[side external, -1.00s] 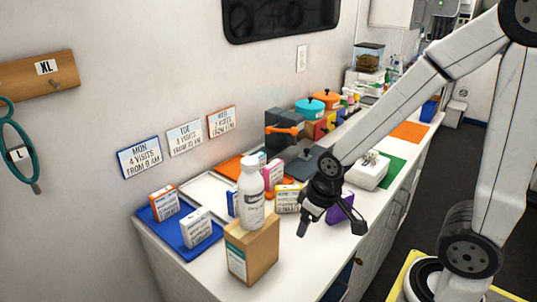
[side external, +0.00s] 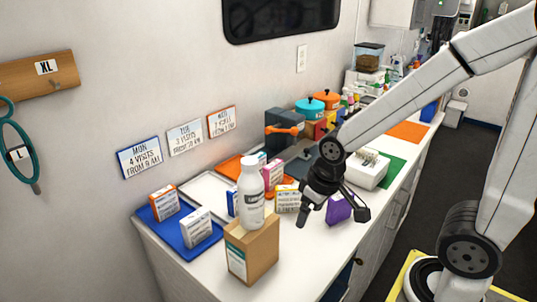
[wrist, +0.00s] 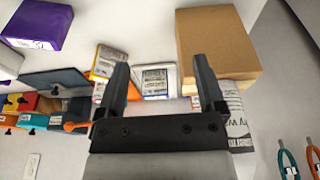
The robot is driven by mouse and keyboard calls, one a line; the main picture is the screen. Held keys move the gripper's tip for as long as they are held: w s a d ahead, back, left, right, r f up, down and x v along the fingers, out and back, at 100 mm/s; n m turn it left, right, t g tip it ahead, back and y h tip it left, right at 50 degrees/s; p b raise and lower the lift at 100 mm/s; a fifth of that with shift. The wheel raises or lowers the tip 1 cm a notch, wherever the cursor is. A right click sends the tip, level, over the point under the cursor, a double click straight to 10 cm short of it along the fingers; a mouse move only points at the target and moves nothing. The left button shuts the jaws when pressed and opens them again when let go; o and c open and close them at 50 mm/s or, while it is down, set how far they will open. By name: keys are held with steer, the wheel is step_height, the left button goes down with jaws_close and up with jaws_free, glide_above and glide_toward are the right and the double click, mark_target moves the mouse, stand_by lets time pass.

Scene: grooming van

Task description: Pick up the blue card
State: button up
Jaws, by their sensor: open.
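A blue-bordered card marked MON (side external: 140,157) is on the wall at the left in the side view, the nearest match to a blue card. My gripper (side external: 330,222) is open and empty above the counter, well to the right of that card. In the wrist view my gripper (wrist: 163,88) shows its two fingers spread apart, with boxes beyond them. I cannot make out the blue-bordered card in the wrist view.
A blue tray (side external: 186,247) holds two small boxes. A purple box (side external: 340,209) is just behind my gripper. Cards marked TUE (side external: 185,139) and WED (side external: 222,122) are beside the MON card.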

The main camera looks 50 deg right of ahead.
steer(key=w+d+r+n+y, duration=0.1)
steer(key=w+d+n+y, duration=0.35)
steer(key=w, duration=0.35)
steer(key=w+d+n+y, duration=0.4)
steer(key=w+n, duration=0.2)
steer(key=w, duration=0.3)
steer(key=w+d+r+n+y, duration=0.1)
steer(key=w+d+n+y, duration=0.35)
steer(key=w, duration=0.35)
step_height(320, 180, down, 8)
steer(key=a, duration=0.2)
steer(key=shift+w+a+f+n, duration=0.15)
steer(key=shift+w+f+n, duration=0.1)
steer(key=shift+n, duration=0.15)
steer(key=shift+a, duration=0.1)
steer(key=shift+x, duration=2.5)
steer(key=shift+w, duration=0.1)
